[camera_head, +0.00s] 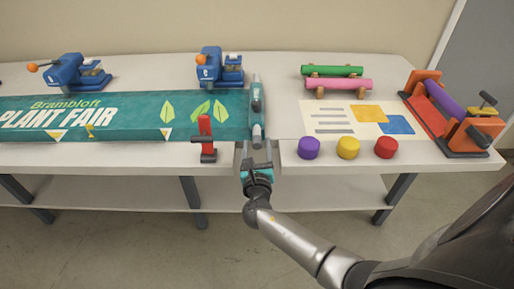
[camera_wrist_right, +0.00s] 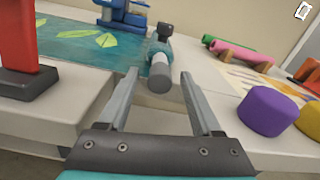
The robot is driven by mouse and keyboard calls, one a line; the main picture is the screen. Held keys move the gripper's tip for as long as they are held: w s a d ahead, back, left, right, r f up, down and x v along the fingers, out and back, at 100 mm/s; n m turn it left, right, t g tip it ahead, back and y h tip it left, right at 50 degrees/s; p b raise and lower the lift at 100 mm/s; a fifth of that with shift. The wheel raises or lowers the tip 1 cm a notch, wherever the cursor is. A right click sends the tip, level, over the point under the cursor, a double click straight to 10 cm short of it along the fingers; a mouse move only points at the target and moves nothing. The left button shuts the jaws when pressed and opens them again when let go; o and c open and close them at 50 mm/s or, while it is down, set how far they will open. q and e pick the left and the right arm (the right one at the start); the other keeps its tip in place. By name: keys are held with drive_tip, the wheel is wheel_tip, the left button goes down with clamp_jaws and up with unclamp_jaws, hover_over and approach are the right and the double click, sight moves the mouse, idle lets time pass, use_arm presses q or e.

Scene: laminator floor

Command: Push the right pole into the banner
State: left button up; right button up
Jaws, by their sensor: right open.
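The teal banner (camera_head: 120,112) with "Brambloft PLANT FAIR" lettering and leaf prints lies along the table. It also shows in the right wrist view (camera_wrist_right: 75,42). The grey right pole (camera_head: 257,130) is at the banner's right end, its near end sticking out of the teal edge sleeve (camera_head: 257,98). In the right wrist view the pole's round dark end (camera_wrist_right: 160,79) faces me. My right gripper (camera_head: 257,150) is open just in front of that end, with the pole end showing between its fingers (camera_wrist_right: 158,88). I cannot tell how deep the pole sits. My left gripper is out of view.
A red clamp (camera_head: 207,135) stands left of the pole. Blue devices (camera_head: 218,68) stand behind. Purple (camera_head: 309,148), yellow (camera_head: 348,147) and red (camera_head: 386,147) pucks sit to the right, near a printed sheet (camera_head: 325,120), rolls (camera_head: 338,84) and an orange-framed roller machine (camera_head: 450,128).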

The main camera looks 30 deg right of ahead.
drive_tip(key=shift+c, duration=0.3)
clamp_jaws()
idle(0.3)
idle(0.8)
